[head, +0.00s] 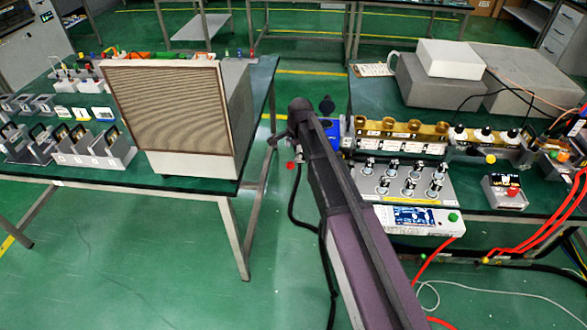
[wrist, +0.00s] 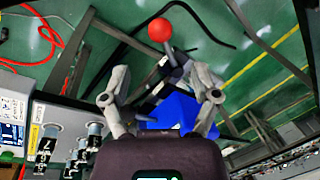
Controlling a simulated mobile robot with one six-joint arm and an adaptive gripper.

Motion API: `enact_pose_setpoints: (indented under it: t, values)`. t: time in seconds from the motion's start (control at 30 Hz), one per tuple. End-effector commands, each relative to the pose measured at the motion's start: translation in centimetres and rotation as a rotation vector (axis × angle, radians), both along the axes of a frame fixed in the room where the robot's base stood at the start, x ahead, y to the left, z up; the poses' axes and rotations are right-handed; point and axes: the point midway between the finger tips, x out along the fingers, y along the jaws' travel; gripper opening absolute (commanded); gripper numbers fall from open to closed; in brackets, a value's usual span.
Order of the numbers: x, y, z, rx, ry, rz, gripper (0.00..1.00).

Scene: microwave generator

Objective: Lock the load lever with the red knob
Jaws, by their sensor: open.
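The red ball knob (wrist: 159,30) shows at the top middle of the wrist view, on a dark lever slanting down to a bracket beside a blue block (wrist: 175,112). In the head view the knob (head: 290,166) is small, just left of my arm, and the blue block (head: 333,132) shows to its right. My gripper (wrist: 160,76) is open and empty. In the wrist view its two fingers stand wide apart, with the knob beyond their tips and roughly centred. In the head view my arm hides most of the lever and gripper.
A bench with brass and chrome connectors (head: 408,178) stands right of my arm. A beige speaker-like cabinet (head: 165,110) stands on the left table (head: 215,187). Red cables (head: 530,238) hang at the right. Green floor lies open between the tables.

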Motion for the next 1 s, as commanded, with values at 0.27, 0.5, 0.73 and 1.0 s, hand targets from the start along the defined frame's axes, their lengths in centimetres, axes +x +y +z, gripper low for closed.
enact_pose_setpoints:
  t: [0.27,0.5,0.73,1.0]
  values:
    - [0.3,0.3,-2.5,0.0,0.0,0.0,0.78]
    - [0.6,0.6,-4.3,0.0,0.0,0.001,0.78]
    - [0.9,0.8,-6.0,0.0,0.0,0.001,0.78]
    - [1.1,1.0,-7.6,0.0,0.0,0.001,0.78]
